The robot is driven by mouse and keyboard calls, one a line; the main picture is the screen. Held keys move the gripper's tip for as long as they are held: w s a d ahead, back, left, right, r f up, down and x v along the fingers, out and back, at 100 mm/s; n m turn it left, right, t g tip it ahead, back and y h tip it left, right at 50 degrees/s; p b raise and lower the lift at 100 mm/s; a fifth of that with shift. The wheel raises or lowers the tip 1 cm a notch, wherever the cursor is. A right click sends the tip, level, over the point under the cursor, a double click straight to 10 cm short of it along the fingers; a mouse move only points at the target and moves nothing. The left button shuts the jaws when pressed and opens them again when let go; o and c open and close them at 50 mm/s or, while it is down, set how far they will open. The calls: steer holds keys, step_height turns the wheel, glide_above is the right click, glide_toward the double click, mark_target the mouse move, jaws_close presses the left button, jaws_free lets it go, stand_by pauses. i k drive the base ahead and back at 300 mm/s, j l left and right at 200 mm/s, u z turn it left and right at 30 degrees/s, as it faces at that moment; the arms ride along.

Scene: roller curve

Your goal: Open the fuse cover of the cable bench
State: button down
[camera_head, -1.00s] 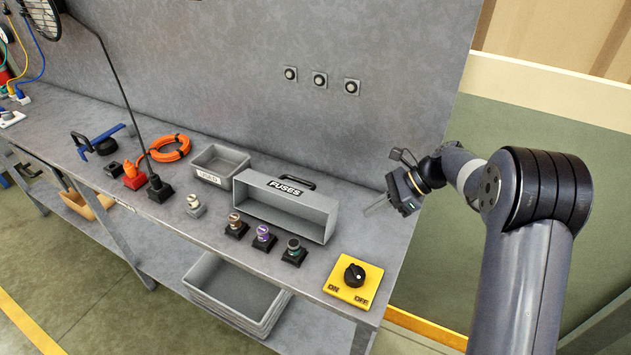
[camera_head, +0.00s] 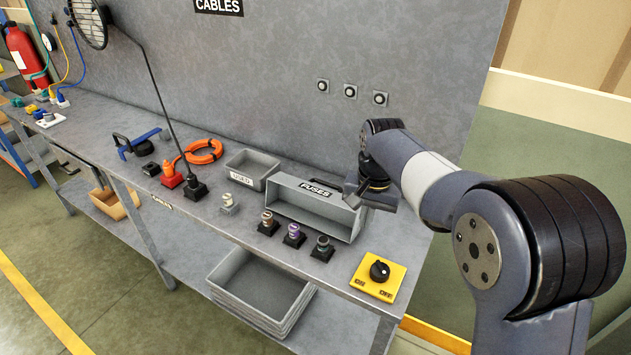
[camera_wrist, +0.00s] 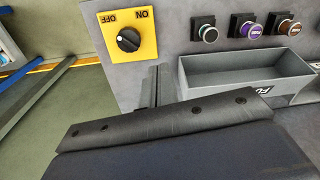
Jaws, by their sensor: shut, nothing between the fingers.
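The fuse cover (camera_head: 318,208) is a grey box-shaped cover with a FUSES label and a black handle. It stands tipped back behind the fuses, its hollow side facing the bench's front edge. Three fuses, brown (camera_head: 268,222), purple (camera_head: 294,234) and green-grey (camera_head: 323,247), stand uncovered in front of it. The cover also shows in the wrist view (camera_wrist: 245,88), partly hidden by my wrist. My gripper (camera_head: 360,190) is shut and empty by the cover's right end. In the wrist view its thin fingers (camera_wrist: 154,85) show beside that end; contact is unclear.
A yellow ON/OFF switch (camera_head: 378,276) sits at the bench's right front corner. A grey bin labelled USED (camera_head: 250,168) stands left of the cover. The bench's front strip is mostly clear.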

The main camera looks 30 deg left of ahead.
mark_target(318, 201)
steer(key=j+z, duration=0.2)
steer(key=j, duration=0.45)
steer(key=k+j+z, duration=0.25)
steer(key=j, duration=0.35)
steer(key=i+j, duration=0.2)
steer(key=j, duration=0.15)
steer(key=i+j+z, duration=0.15)
steer(key=i+j, duration=0.05)
steer(key=j, duration=0.1)
